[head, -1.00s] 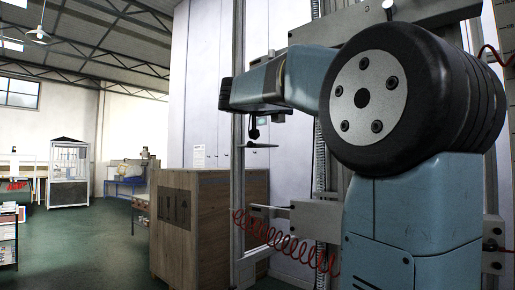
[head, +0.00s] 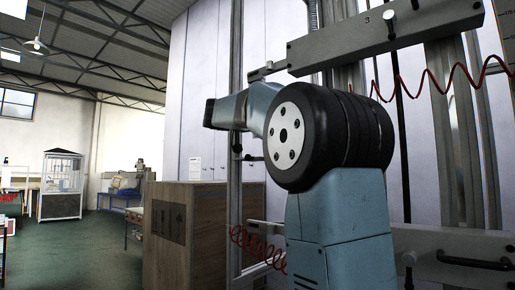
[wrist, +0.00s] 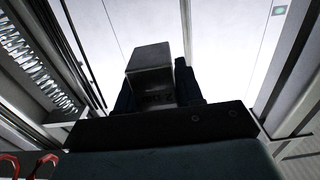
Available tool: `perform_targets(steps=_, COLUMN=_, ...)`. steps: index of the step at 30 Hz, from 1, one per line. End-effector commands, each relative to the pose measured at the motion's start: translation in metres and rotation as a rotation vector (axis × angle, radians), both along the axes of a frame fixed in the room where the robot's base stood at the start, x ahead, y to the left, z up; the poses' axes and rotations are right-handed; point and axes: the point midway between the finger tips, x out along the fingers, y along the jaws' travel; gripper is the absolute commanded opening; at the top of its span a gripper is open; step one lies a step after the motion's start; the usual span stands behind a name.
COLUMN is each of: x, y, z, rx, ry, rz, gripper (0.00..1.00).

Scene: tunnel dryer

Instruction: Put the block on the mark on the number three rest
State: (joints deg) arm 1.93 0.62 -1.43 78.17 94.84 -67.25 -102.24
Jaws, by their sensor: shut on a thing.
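A grey, box-shaped block (wrist: 150,62) stands up between the dark fingers of my gripper (wrist: 155,85) in the wrist view. My gripper is shut on it, and its lower part is partly hidden by the gripper body. In the head view a grey beam marked 3 (head: 350,38) runs across the upper right, behind and above my arm. I cannot make out a mark on its top. I cannot clearly make out the gripper or block in the head view, where my arm reaches left below the beam.
A lower grey beam (head: 450,243) with a dark handle is at the right. A red coiled hose (head: 455,85) hangs by the beam marked 3. A wooden cabinet (head: 215,230) stands left of my arm. Metal uprights (head: 237,200) stand close by. Open green floor lies left.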

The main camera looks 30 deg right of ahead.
Motion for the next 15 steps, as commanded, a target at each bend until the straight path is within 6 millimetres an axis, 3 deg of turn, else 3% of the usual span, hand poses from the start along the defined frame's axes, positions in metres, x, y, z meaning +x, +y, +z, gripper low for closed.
perform_targets(steps=4, x=0.014, y=0.0, z=-0.017, rx=-0.001, ry=0.001, rz=-0.001, gripper=0.0)
perform_targets(steps=15, x=0.03, y=0.0, z=-0.039, rx=0.0, ry=0.001, rz=-0.001, gripper=0.0)
